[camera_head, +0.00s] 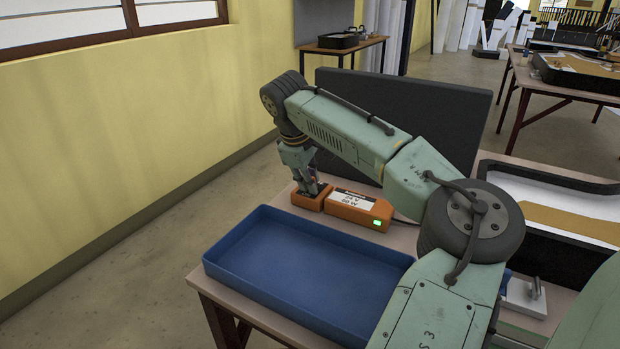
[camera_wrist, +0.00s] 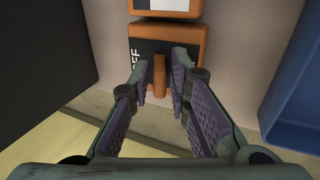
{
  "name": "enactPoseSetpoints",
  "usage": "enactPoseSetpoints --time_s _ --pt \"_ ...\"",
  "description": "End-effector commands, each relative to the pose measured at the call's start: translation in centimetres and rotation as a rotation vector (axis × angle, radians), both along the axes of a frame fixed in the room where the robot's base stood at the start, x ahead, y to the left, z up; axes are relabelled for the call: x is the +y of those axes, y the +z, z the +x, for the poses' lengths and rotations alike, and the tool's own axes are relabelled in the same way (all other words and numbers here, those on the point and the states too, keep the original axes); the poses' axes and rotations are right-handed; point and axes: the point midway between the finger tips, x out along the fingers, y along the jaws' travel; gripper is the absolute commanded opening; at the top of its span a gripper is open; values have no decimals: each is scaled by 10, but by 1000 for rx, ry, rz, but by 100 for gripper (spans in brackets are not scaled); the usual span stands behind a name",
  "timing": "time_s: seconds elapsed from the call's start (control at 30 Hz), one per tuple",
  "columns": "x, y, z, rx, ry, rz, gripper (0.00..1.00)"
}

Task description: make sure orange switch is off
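The orange switch (camera_head: 308,203) is a small orange box on the table, largely under my gripper in the head view. In the wrist view its box (camera_wrist: 190,38) has a black top face, with the letters "FF" showing at the left. An orange-brown lever (camera_wrist: 159,76) stands up from it. My gripper (camera_head: 312,190) points down at the switch. In the wrist view my gripper (camera_wrist: 160,92) has its fingers apart, one on each side of the lever, with narrow gaps. I cannot tell which way the lever is set.
An orange power box (camera_head: 359,209) labelled 24 V 60 W, with a lit green display, is beside the switch. A blue tray (camera_head: 236,285) lies in front. A dark upright panel (camera_head: 440,105) stands behind. A black-rimmed tray (camera_head: 548,250) is at the right.

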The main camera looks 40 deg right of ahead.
Motion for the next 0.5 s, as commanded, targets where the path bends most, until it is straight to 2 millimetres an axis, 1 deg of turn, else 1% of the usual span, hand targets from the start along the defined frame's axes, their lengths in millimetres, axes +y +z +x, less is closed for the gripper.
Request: enactPoseSetpoints --time_s 0.1,0.13,0.37,0.5 --pt "0 0 0 0 0 0 18" --pt "0 0 0 0 0 0 16" --pt "0 0 0 0 0 0 1" --pt "0 0 0 0 0 0 0"
